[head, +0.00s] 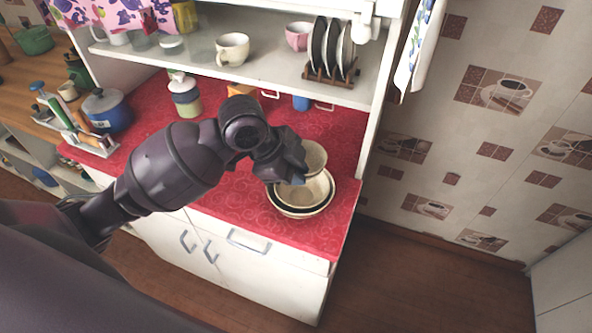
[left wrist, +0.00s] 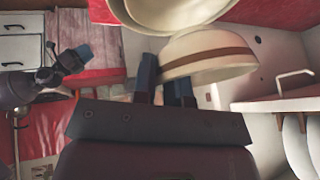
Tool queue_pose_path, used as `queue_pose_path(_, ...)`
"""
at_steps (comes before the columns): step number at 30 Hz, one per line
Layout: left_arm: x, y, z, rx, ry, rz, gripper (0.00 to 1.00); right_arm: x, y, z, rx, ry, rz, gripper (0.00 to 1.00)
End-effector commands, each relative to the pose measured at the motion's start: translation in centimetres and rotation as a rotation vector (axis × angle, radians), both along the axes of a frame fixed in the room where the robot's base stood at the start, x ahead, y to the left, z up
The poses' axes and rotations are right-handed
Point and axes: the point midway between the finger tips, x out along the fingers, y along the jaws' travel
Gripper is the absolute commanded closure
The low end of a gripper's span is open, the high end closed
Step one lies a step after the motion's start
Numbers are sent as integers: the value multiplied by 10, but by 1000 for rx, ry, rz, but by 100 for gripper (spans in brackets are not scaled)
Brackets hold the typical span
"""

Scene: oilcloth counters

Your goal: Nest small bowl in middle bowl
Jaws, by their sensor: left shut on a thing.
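The small cream bowl (head: 316,157) is in my left gripper (head: 298,172), which is shut on its side wall. In the left wrist view the small bowl (left wrist: 208,58) shows a brown band, and the left gripper's fingers (left wrist: 166,85) meet it at its edge. The middle bowl (head: 318,190) sits inside a larger bowl (head: 300,215) on the red counter. The small bowl is at the far side of the middle bowl in the head view and overlaps its rim; I cannot tell whether they touch. My right gripper (left wrist: 75,60) seems to show in the left wrist view, small and unclear.
The red counter (head: 225,215) has free room left of the bowls. A blue pot (head: 107,112), a bottle rack (head: 90,143) and a jar (head: 185,98) stand farther left. Above is a shelf (head: 270,72) with cups and a plate rack (head: 332,72). A side panel (head: 371,120) bounds the right.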

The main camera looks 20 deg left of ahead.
Motion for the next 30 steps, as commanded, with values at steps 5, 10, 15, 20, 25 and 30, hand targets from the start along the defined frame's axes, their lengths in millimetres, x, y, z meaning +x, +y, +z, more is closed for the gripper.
queue_pose_path(5, 0, 0, 0, 0, -1, 0, 100, 0, 0, 0, 0, 0, 0, 58)
queue_pose_path(10, 0, 0, -2, 6, -6, -4, 100, 0, 0, -1, 1, -1, 1, 58)
queue_pose_path(15, 0, 0, -14, 5, -5, -4, 100, 1, 1, -3, 1, -4, 1, 58)
queue_pose_path(20, 0, 0, -26, 6, -4, -4, 100, 2, 1, -4, 1, -9, 2, 58)
queue_pose_path(25, 0, 0, -36, 5, -5, -5, 100, 5, 1, -3, 1, -17, 2, 58)
queue_pose_path(30, 0, 0, -41, 5, -6, -5, 100, 6, 1, -2, 1, -20, 3, 58)
